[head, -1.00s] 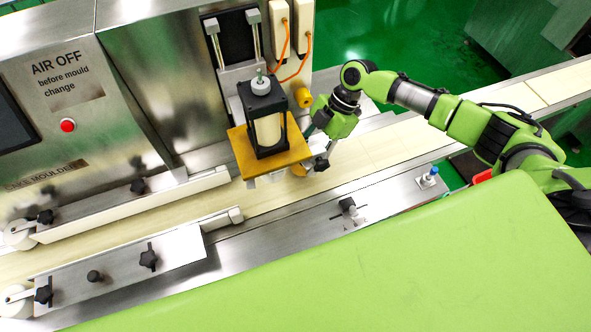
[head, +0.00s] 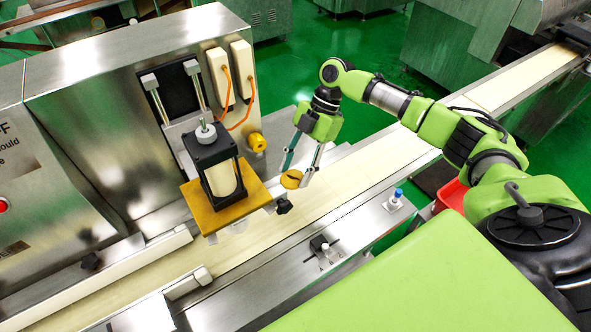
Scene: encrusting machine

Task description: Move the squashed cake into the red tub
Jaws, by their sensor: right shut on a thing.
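The squashed cake (head: 291,180) is a small brown-orange disc between the fingertips of my right gripper (head: 294,172). The gripper is shut on it and points down. The cake is above the pale conveyor belt, just right of the moulder's orange plate; I cannot tell its exact height. The red tub (head: 452,196) shows in part at the right, beyond the near side of the conveyor, partly hidden by my right arm and the conveyor frame. My left gripper is not in view.
The moulder head with its orange plate (head: 245,205) stands close left of the gripper. A black knob (head: 283,206) is near the fingertips. A blue-topped fitting (head: 395,198) stands on the conveyor's steel side. The belt (head: 365,170) to the right is clear.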

